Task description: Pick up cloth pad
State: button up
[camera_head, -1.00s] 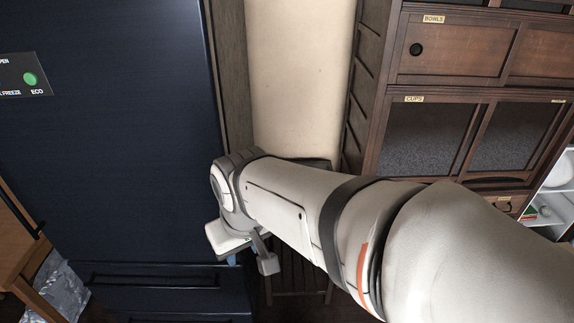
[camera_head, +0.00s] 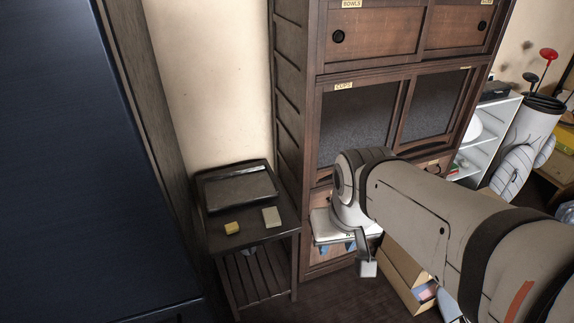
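A small pale flat pad (camera_head: 272,217), which looks like the cloth pad, lies on a dark wooden stand (camera_head: 285,229), near its front right edge. A small yellow block (camera_head: 232,228), perhaps a sponge, lies to its left, apart from it. My gripper (camera_head: 339,248) is right of the stand, in front of the dark cabinet, and away from the pad. My arm's wrist hides part of it; blue bits show below its white body. I cannot see whether it is open or shut, or whether it holds anything.
A dark tray (camera_head: 240,189) sits at the back of the stand. A dark blue fridge (camera_head: 80,170) stands at the left. The brown cabinet (camera_head: 292,100) rises just right of the stand. An open cardboard box (camera_head: 400,279) is on the floor at right.

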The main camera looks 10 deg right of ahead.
aim_at(271, 218)
jog(key=z, duration=0.05)
jog(key=i, duration=1)
jog(key=z, duration=0.05)
